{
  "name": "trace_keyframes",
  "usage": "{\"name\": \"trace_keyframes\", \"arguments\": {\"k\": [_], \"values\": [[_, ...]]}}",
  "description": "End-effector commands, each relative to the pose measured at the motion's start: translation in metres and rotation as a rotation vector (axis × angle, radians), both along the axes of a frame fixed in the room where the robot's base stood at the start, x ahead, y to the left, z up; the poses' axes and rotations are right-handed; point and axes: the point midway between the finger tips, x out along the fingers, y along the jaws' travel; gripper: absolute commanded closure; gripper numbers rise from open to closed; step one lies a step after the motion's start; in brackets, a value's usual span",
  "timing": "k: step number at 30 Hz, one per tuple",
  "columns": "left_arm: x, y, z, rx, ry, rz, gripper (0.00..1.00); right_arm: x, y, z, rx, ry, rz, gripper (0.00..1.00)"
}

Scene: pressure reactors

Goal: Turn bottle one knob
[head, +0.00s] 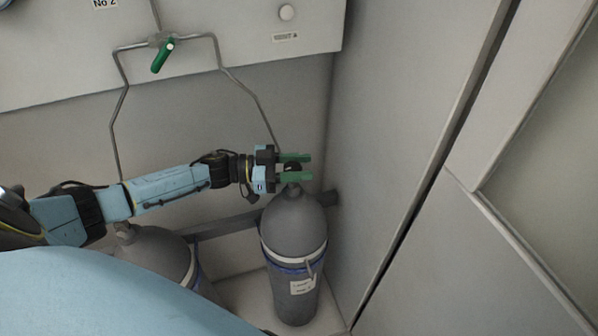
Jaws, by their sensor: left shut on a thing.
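Two grey gas bottles stand against the wall. The right bottle (293,222) has a white label, and the left bottle (150,247) is partly hidden by my own body. I cannot read which bottle is number one. My right gripper is not in view.
A green-handled valve (162,56) sits on the panel above, with thin pipes (119,100) running down to both bottles. A bracket (225,226) runs behind the bottles. A wall and a cabinet edge (430,190) stand close on the right.

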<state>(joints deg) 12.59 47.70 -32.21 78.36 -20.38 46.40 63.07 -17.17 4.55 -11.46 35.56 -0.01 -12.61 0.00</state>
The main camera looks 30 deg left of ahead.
Motion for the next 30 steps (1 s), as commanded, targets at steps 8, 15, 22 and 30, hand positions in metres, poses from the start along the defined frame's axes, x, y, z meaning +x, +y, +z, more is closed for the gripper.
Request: {"name": "trace_keyframes", "arguments": {"k": [8, 15, 22, 30], "values": [[-0.001, -0.001, -0.002, 0.002, -0.002, -0.152, 0.83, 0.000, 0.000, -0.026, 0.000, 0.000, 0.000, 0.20], [-0.002, -0.002, 0.000, 0.001, -0.003, -0.213, 0.83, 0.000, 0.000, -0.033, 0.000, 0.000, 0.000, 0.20], [-0.003, -0.003, 0.000, -0.001, 0.000, -0.226, 0.83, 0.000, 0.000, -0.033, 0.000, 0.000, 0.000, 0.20], [-0.003, -0.003, 0.000, -0.001, 0.000, -0.226, 0.58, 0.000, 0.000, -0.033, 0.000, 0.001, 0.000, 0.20]]}}
